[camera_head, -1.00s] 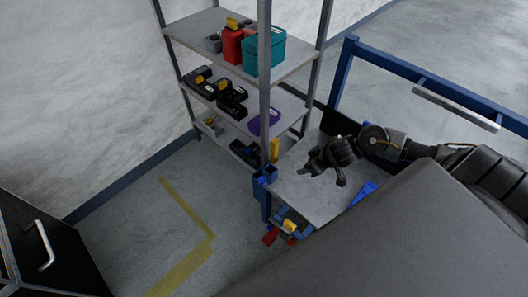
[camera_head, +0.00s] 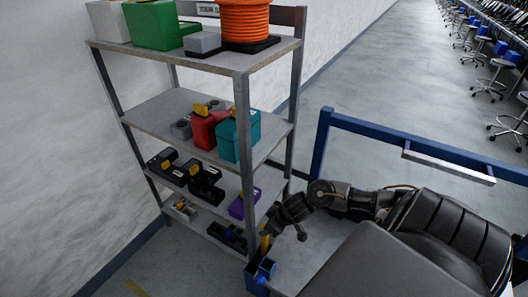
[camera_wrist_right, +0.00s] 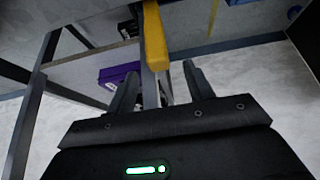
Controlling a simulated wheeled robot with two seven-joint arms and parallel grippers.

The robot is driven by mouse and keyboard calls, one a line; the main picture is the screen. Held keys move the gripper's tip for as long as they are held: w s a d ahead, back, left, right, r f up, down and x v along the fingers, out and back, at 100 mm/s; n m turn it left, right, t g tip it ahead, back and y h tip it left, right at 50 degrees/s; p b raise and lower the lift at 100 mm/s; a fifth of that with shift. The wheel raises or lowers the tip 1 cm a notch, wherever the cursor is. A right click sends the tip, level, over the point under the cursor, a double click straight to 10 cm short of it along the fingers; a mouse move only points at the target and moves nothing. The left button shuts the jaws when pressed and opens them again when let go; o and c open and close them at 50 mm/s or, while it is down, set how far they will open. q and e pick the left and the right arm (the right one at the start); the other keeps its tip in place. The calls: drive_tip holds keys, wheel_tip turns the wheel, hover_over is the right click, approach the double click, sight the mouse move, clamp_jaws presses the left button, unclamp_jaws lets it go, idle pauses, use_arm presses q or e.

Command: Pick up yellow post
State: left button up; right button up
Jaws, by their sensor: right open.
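The yellow post (camera_head: 265,244) stands upright by the front right leg of the shelf, next to a small blue holder (camera_head: 262,272). My right gripper (camera_head: 283,229) is just to the right of the post, above the grey cart top. In the right wrist view the yellow post (camera_wrist_right: 154,38) lies ahead, roughly in line with the gap between the open fingers (camera_wrist_right: 162,78). The gripper looks empty. I cannot tell whether a finger touches the post. My left gripper is not in view.
A metal shelf with a grey upright (camera_head: 244,140) stands close by, holding a teal box (camera_head: 238,138), red box, black tools and a purple case (camera_head: 244,203); the case also shows in the wrist view (camera_wrist_right: 117,72). A blue cart rail (camera_head: 400,147) is behind my right arm.

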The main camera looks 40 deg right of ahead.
sight(265, 240)
drive_tip(key=shift+w+a+f, duration=0.1)
drive_tip(key=shift+w+f, duration=0.25)
drive_tip(key=shift+f, duration=0.2)
drive_tip(key=shift+w+f, duration=0.1)
drive_tip(key=shift+f, duration=0.2)
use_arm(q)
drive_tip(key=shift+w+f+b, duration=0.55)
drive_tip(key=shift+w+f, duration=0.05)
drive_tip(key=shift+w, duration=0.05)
use_arm(e)
drive_tip(key=x, duration=0.5)
drive_tip(key=shift+s+f, duration=0.2)
drive_tip(key=shift+s, duration=0.15)
drive_tip(key=c, duration=1)
